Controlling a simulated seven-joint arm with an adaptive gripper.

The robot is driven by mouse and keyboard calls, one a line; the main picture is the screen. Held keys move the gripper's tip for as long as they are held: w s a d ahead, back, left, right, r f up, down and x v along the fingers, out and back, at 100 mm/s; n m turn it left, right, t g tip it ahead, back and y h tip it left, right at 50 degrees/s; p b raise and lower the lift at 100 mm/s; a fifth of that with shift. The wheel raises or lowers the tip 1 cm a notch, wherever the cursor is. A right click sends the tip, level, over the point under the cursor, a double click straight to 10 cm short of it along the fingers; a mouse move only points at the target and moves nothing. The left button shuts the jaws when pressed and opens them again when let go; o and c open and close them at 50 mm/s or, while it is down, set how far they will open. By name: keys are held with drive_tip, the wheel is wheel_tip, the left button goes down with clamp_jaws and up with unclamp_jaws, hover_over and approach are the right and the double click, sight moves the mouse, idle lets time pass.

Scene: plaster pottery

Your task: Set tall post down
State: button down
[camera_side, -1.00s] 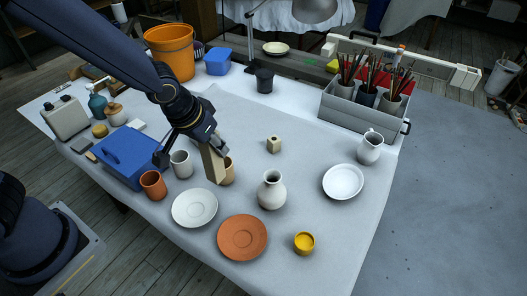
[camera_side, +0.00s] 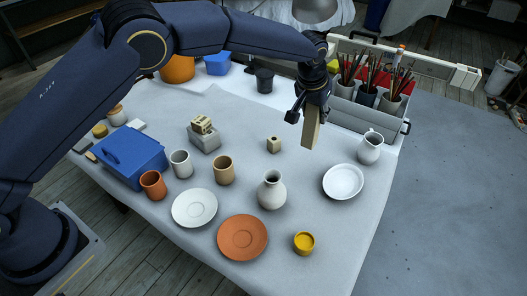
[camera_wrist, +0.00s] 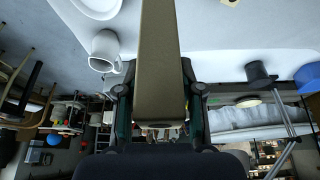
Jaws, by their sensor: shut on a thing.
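My gripper (camera_side: 312,100) is shut on the tall post (camera_side: 310,128), a tan wooden block with a long rectangular shape. The post hangs upright below the fingers, near the back right of the table, between the small wooden cube and the white jug. Its lower end looks to be above the table, though the exact gap is hard to judge. In the wrist view the post (camera_wrist: 159,60) runs up the middle between the two fingers (camera_wrist: 160,105).
A small wooden cube (camera_side: 273,145) is left of the post. A white jug (camera_side: 370,148) and white plate (camera_side: 343,181) are to the right. The grey brush caddy (camera_side: 345,112) stands behind. A white vase (camera_side: 271,190) is in front. Tabletop between cube and plate is bare.

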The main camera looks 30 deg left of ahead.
sight(307, 135)
drive_tip(key=f, duration=0.2)
drive_tip(key=a+f, duration=0.1)
drive_tip(key=f, duration=0.5)
drive_tip(key=shift+w+a+f, duration=0.1)
drive_tip(key=shift+a+f, duration=0.1)
drive_tip(key=shift+f, duration=2)
drive_tip(key=shift+f, duration=0.1)
drive_tip(key=c, duration=0.7)
unclamp_jaws()
